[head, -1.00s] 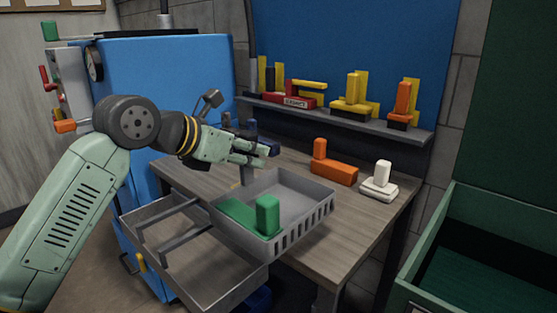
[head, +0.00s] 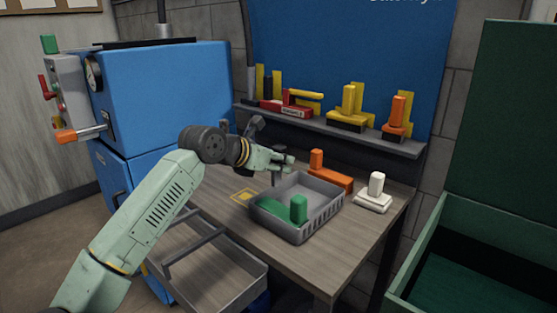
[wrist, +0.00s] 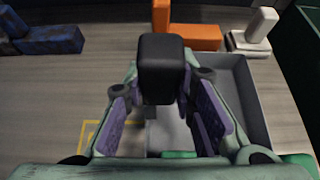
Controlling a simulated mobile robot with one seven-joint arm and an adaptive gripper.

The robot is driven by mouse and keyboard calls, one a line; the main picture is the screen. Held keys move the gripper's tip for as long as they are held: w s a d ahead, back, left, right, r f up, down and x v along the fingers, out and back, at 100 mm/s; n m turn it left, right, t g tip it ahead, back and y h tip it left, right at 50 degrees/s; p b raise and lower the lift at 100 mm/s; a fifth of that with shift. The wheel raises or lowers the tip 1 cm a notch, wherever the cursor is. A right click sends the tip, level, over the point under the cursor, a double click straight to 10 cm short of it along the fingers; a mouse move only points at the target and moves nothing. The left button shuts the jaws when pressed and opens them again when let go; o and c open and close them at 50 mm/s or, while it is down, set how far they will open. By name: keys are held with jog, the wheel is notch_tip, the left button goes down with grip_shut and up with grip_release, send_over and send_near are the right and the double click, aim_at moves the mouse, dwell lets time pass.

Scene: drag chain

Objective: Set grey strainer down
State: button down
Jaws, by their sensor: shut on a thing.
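The grey strainer (head: 328,213), a slotted basket, is at the middle of the wooden table. A green L-shaped piece (head: 299,210) is in it. My gripper (head: 284,162) is shut on the strainer's upright handle (head: 276,179) at its back left. In the wrist view, the fingers (wrist: 160,105) close around the dark handle top (wrist: 161,68), with the strainer's wall (wrist: 252,110) behind at right. The strainer looks level and low over the table. I cannot tell whether its underside touches.
A yellow square mark (head: 243,195) is left of the strainer. An orange piece (head: 332,177) is close behind it, and a white piece (head: 374,195) is to its right. An open grey drawer (head: 215,290) is at front left. Blue pieces (wrist: 50,40) show in the wrist view.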

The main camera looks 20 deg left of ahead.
jog(key=shift+f, duration=0.2)
jog(key=c, duration=1.3)
grip_release()
jog(key=shift+c, duration=0.2)
